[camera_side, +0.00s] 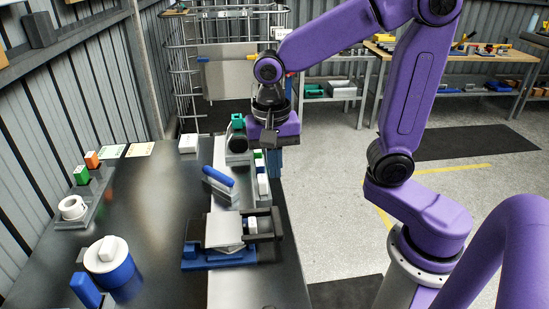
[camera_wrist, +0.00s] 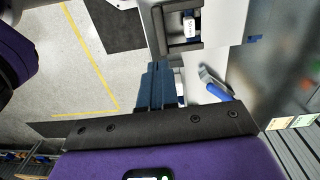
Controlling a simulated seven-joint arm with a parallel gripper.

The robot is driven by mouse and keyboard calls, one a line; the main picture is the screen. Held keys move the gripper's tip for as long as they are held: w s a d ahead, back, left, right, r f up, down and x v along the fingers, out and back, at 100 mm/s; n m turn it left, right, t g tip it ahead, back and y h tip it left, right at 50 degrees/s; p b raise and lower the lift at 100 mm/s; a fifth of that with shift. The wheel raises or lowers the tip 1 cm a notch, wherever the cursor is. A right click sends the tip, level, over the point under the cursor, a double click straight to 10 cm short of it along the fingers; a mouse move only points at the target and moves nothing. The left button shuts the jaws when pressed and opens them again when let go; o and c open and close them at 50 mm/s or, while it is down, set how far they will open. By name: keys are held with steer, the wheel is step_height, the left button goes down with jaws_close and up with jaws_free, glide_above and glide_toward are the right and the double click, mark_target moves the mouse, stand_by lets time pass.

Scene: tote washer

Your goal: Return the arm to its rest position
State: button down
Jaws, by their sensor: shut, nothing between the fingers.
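My gripper (camera_side: 276,163) hangs from the purple arm in the side view, above the far right edge of the dark worktable (camera_side: 150,210). Its dark blue fingers point down and are together, with nothing held. In the wrist view the closed fingers of my gripper (camera_wrist: 156,88) show at the centre, against the table edge and the grey floor. The arm is raised and bent at the elbow, and its fingertips partly overlap the items along the table edge in the side view.
A blue-based fixture (camera_side: 217,256) with a pale plate stands at the table's near right. A blue-handled tool (camera_side: 218,176) lies behind it; the tool also shows in the wrist view (camera_wrist: 217,92). A blue canister (camera_side: 116,274) stands front left. A wire cage (camera_side: 183,75) stands behind. The floor (camera_side: 325,215) right of the table is open.

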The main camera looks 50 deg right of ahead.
steer(key=s+d+f+n, duration=0.1)
steer(key=s+d+n, duration=0.1)
steer(key=s+n, duration=0.6)
steer(key=s+d+f+n, duration=0.1)
steer(key=s+f+n, duration=0.1)
steer(key=s+n, duration=0.5)
steer(key=n, duration=0.6)
steer(key=shift+s+d+n+y, duration=0.3)
steer(key=shift+s+d, duration=0.05)
steer(key=shift+d, duration=0.05)
steer(key=shift+r, duration=0.1)
